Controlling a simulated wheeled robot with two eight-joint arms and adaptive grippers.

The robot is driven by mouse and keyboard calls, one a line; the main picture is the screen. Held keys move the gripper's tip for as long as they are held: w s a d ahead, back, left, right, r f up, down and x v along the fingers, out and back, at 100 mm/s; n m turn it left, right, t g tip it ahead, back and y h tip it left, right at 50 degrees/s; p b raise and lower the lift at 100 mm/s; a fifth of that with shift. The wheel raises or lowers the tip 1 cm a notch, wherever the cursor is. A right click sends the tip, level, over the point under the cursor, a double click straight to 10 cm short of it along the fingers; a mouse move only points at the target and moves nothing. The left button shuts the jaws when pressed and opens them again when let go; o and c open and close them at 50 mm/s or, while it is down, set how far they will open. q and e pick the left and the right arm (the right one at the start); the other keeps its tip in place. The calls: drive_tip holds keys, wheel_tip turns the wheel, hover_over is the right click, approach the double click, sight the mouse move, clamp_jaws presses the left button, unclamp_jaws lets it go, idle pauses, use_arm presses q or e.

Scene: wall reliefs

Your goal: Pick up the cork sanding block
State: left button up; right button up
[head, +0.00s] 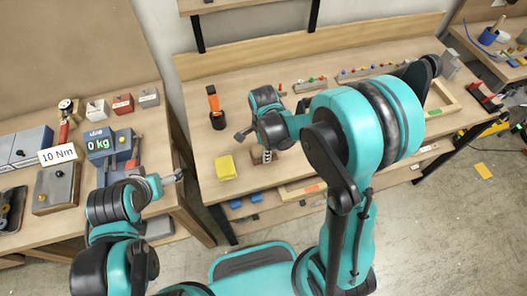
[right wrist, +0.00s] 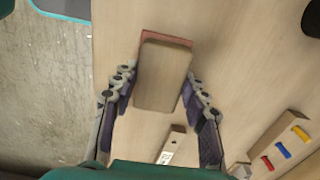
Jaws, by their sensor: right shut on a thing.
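The cork sanding block (right wrist: 163,75) is a tan block with a reddish-brown layer showing at its far end in the right wrist view. It sits between the two fingers of my right gripper (right wrist: 158,88), which is shut on it. In the head view my right gripper (head: 268,156) reaches down over the middle workbench, and a small brown part of the block (head: 256,158) shows beside its fingers. I cannot tell whether the block touches the bench. My left gripper (head: 178,176) is over the left bench's right edge, away from the block; its finger opening is too small to read.
A yellow block (head: 226,167) lies left of my right gripper. A rail with coloured pieces (head: 372,71) runs along the back.

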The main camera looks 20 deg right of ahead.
drive_tip(key=s+d+r+p, duration=0.3)
drive_tip(key=s+d+r, duration=0.2)
drive_tip(key=d+r, duration=0.3)
drive_tip(key=shift+s+d+r, duration=0.2)
drive_tip(key=shift+s+d, duration=0.15)
drive_tip(key=shift+d, duration=0.75)
